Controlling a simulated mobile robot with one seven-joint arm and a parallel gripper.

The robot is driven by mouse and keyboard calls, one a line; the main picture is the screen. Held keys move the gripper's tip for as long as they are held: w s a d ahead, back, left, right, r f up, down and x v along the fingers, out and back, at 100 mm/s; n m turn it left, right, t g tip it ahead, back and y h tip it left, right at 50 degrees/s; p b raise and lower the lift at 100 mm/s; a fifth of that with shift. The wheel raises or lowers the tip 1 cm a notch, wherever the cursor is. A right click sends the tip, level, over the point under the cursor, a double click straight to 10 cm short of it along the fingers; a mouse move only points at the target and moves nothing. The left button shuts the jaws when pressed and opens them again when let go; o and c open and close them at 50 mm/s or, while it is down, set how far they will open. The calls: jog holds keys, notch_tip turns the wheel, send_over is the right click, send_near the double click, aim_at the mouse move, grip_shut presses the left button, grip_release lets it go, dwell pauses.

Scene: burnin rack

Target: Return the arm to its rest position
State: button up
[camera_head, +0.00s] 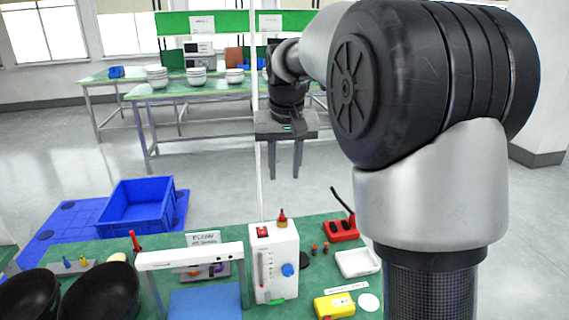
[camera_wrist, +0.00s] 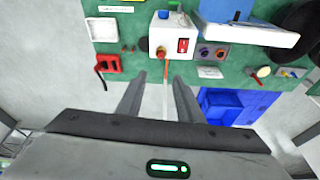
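My arm reaches forward over the right of the head view, and its large joint covers much of that side. My gripper (camera_head: 285,172) hangs at the end of the arm, pointing down beyond the far edge of the green workbench (camera_head: 218,262). Its two fingers are parallel, apart and empty. In the wrist view my gripper (camera_wrist: 158,82) also shows two separate fingers with nothing between them. The white box with a blue knob (camera_head: 276,262) stands on the workbench. It also shows in the wrist view (camera_wrist: 172,35), past the fingertips.
A blue crate (camera_head: 137,204) stands on blue floor matting at the left. Black bowls (camera_head: 100,292), a white frame (camera_head: 190,257), a red holder (camera_head: 341,231), a white tray (camera_head: 357,263) and a yellow case (camera_head: 334,306) are on the workbench. Clear floor lies beyond, before tables with stacked bowls.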

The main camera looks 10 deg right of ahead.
jog(key=shift+s+r, duration=0.15)
jog(key=shift+r, duration=0.45)
jog(key=s+r+t+p, duration=0.1)
jog(key=s+r, duration=0.3)
jog(key=s, duration=1)
jog(key=s+f, duration=0.2)
jog(key=s, duration=0.5)
jog(key=s+f+n+t+p, duration=0.1)
jog(key=s+f, duration=0.2)
jog(key=s, duration=0.5)
jog(key=shift+d+f, duration=0.15)
jog(key=shift+f, duration=0.1)
jog(key=shift+s, duration=0.1)
